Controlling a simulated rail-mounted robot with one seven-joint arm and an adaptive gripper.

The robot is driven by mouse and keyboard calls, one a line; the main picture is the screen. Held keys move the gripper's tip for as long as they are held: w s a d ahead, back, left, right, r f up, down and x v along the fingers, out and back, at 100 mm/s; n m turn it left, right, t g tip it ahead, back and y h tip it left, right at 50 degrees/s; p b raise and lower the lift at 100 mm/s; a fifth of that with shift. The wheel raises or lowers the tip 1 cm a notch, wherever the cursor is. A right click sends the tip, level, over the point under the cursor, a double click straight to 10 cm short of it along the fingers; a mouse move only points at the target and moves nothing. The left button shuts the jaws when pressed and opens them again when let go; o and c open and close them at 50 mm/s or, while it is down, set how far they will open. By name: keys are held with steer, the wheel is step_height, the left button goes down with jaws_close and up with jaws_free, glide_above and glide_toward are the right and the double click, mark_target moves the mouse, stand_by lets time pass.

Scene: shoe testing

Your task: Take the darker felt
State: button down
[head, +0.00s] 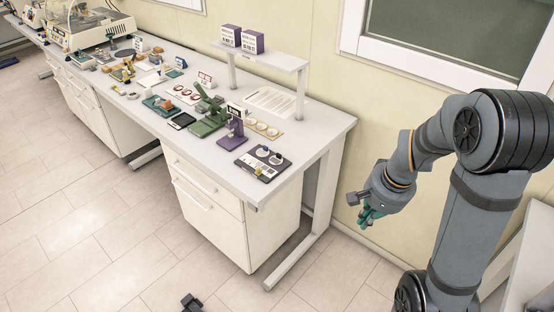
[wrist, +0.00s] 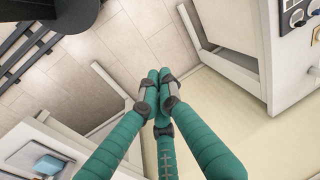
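My gripper (head: 368,214) hangs in free air to the right of the long workbench, well apart from it. Its green fingers (wrist: 160,78) converge with their tips together in the wrist view, and nothing shows between them. I cannot pick out a darker felt with certainty at this size. On the bench's near end, a tan strip (head: 279,135) holds several pale round pieces. A dark board (head: 251,164) near the front corner carries round pieces with dark knobs. Red-ringed discs (head: 183,94) lie on a white sheet further left.
The white bench (head: 325,118) carries a green device (head: 209,124), a purple stand (head: 233,137) and a raised shelf (head: 262,55) with two purple boxes. Drawers (head: 205,195) stand underneath. The floor in front is mostly clear. A dark object (head: 191,303) lies at the bottom edge.

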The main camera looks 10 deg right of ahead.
steer(key=c, duration=2.2)
jaws_free()
steer(key=o, duration=0.3)
steer(key=shift+o, duration=0.5)
